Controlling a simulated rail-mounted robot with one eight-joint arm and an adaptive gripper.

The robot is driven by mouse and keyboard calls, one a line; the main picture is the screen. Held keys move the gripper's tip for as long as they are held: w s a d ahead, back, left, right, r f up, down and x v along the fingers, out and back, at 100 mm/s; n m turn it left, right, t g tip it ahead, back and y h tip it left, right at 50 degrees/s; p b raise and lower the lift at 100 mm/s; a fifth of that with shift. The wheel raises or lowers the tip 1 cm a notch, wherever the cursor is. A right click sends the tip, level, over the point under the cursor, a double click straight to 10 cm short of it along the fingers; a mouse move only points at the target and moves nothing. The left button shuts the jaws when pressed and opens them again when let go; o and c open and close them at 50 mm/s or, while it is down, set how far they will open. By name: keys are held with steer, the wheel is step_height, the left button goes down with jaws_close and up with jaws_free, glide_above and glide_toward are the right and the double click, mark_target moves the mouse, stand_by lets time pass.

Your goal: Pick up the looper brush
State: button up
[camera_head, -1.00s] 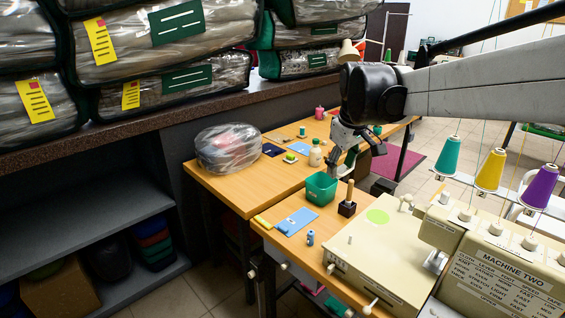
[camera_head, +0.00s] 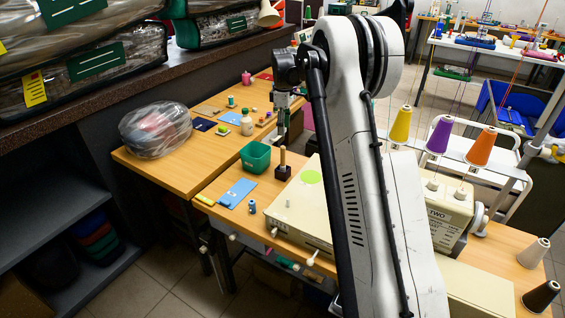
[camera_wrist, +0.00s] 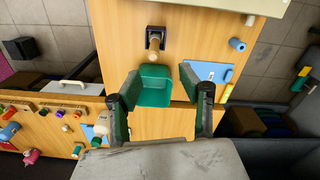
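The likely looper brush is an upright wooden handle (camera_head: 283,156) in a small dark square block (camera_head: 282,173) on the near wooden table; whether the block is its holder or its head I cannot tell. The wrist view shows the handle (camera_wrist: 155,42) end-on, over the dark block (camera_wrist: 156,31). My gripper (camera_wrist: 160,77) is open and empty, its two dark fingers apart above the green bin (camera_wrist: 156,92), with the handle beyond the fingertips. In the head view my gripper (camera_head: 283,122) points down, above and behind the handle; its fingers are hard to make out there.
The open green bin (camera_head: 256,157) stands close beside the block. A blue card (camera_head: 238,193), a small blue spool (camera_head: 252,207) and the cream machine (camera_head: 300,205) are near. A bagged bundle (camera_head: 155,130) lies left. A white bottle (camera_head: 247,123) stands behind.

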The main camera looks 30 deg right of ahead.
mark_target(283, 155)
steer(key=f, duration=0.9)
steer(key=shift+w+d+f, duration=0.15)
steer(key=shift+w+d, duration=0.1)
steer(key=shift+w, duration=0.05)
steer(key=shift+w+f+p, duration=0.2)
steer(key=shift+f, duration=0.55)
steer(key=shift+w+f+p, duration=0.2)
steer(key=shift+f+p, duration=0.05)
steer(key=shift+f, duration=0.5)
steer(key=shift+w+f+p, duration=0.2)
steer(key=shift+f, duration=0.95)
steer(key=shift+c, duration=0.4)
jaws_close()
